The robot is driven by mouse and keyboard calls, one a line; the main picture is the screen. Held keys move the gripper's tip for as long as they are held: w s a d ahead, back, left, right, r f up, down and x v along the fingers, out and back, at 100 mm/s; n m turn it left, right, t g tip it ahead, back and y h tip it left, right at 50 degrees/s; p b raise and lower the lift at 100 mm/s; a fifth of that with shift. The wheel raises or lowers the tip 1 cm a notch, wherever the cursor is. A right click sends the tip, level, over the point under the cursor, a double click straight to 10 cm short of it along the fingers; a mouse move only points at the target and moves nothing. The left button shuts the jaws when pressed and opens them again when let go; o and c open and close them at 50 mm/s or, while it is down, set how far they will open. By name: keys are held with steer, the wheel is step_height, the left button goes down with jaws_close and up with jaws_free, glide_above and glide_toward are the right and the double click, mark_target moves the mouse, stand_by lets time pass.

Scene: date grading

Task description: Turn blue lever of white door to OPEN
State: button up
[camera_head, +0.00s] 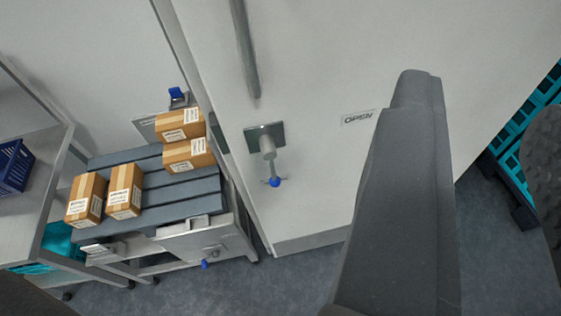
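The white door (310,60) fills the middle of the view, tilted in the picture. Its lever (267,150) sits on a square metal plate and points down, ending in a blue tip (274,182). An OPEN label (357,118) is on the door to the right of the lever, and the lever does not point at it. A large dark grey part, seemingly of my gripper (402,190), reaches up from the bottom, right of the lever and apart from it in the picture. I cannot make out two fingertips or their gap. Nothing visibly holds the lever.
A grey bar handle (245,50) is above the lever. Left of the door, a slatted cart (165,212) carries several cardboard boxes. Other blue-tipped fittings show behind it (177,94) and on its front (204,264). Teal crates (520,125) stand at right.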

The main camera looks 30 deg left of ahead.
steer(key=shift+f, duration=0.1)
steer(key=n+t+y+b, duration=0.1)
steer(key=n+y+b, duration=0.5)
steer(key=b, duration=0.5)
glide_toward(273, 175)
steer(key=shift+m+y, duration=0.5)
steer(key=shift+m, duration=0.2)
steer(key=x, duration=0.9)
steer(key=shift+w+d+f, duration=0.2)
steer(key=shift+d+f, duration=0.1)
steer(key=shift+b+x, duration=0.35)
steer(key=shift+x, duration=0.5)
steer(key=shift+r, duration=0.15)
steer(key=shift+c, duration=0.4)
